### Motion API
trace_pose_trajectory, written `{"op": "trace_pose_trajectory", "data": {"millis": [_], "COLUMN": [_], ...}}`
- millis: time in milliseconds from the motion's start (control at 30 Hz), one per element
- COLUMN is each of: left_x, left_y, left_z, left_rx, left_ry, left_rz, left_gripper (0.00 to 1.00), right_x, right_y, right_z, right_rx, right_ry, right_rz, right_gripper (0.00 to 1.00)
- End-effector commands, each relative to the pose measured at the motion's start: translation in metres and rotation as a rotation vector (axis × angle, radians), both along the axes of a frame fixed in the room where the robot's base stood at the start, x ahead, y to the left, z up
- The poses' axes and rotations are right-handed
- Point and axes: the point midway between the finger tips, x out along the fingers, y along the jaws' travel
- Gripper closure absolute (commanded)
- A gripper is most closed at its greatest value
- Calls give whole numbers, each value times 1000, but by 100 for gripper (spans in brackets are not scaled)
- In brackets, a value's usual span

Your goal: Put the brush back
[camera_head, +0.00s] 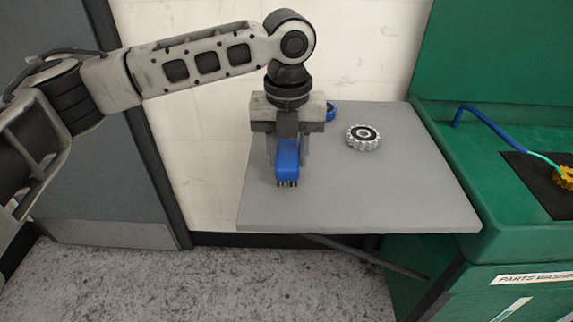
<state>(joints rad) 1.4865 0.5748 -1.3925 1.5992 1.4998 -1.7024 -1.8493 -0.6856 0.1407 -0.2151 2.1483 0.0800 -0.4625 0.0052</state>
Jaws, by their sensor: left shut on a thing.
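A blue brush (288,160) with dark bristles at its lower end is in my left gripper (287,150). The gripper points down over the left part of a grey shelf (400,195) and is shut on the brush. The bristles are at or just above the shelf surface; I cannot tell whether they touch. My right gripper is not in view.
A silver toothed ring (363,138) lies on the shelf right of the gripper. A small blue thing (331,112) is partly hidden behind the gripper. A green parts washer (485,190) stands at right, with a blue hose (490,122) and a yellow piece (567,177).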

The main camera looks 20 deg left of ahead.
Motion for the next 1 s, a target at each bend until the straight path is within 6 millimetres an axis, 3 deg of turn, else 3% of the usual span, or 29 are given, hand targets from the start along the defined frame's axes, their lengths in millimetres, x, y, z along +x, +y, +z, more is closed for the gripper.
{"op": "trace_pose_trajectory", "data": {"millis": [200,600,633,700,1000], "left_x": [0,0,0,0,0], "left_y": [3,2,2,2,2], "left_z": [-31,-35,-35,-35,-34], "left_rx": [3,2,2,1,1], "left_ry": [2,2,1,0,-1], "left_rz": [-1,0,0,0,0], "left_gripper": [85,85,56,42,42], "right_x": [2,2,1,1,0], "right_y": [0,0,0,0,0], "right_z": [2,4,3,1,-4], "right_rx": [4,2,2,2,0], "right_ry": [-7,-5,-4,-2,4], "right_rz": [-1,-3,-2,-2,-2], "right_gripper": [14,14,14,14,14]}}
